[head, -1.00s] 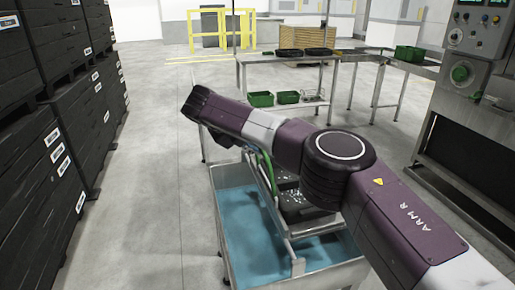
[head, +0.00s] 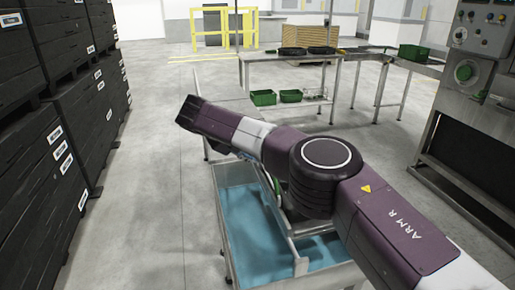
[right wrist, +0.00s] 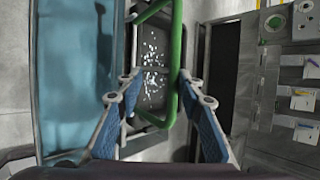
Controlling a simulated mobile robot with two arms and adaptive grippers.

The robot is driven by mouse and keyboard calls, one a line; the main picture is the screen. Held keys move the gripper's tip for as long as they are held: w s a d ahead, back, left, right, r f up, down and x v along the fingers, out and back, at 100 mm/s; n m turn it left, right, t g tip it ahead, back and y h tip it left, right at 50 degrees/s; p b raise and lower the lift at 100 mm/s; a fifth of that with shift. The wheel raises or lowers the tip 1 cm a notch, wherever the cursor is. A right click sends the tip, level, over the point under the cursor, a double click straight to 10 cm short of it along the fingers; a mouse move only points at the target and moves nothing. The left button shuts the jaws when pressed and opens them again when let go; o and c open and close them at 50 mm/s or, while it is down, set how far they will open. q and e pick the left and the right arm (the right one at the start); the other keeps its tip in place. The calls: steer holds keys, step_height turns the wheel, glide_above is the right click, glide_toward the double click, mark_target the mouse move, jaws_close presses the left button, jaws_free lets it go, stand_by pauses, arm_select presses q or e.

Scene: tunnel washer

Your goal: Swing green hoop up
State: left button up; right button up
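The green hoop (right wrist: 176,62) shows in the right wrist view as a bent green bar, running down from the top edge and curving back at its lower end. It passes between the two fingers of my right gripper (right wrist: 160,77), closer to the right finger. The fingers, with blue pads, stand apart, and I see no clear grip on the hoop. Behind the hoop is a dark tray (right wrist: 152,62) with pale specks. In the head view my right arm hides nearly all of the hoop and the gripper. My left gripper is in neither view.
A metal tank with a blue inside (head: 250,235) stands below my right arm. Stacked black crates (head: 40,190) line the left. A control panel machine (head: 470,75) stands at the right. A metal table (head: 290,57) with green bins (head: 263,97) is behind. The left floor is clear.

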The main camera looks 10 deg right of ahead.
steer(key=shift+a+f, duration=0.1)
steer(key=shift+a, duration=0.3)
steer(key=v, duration=1.1)
steer(key=shift+s+r, duration=0.2)
steer(key=shift+r, duration=0.25)
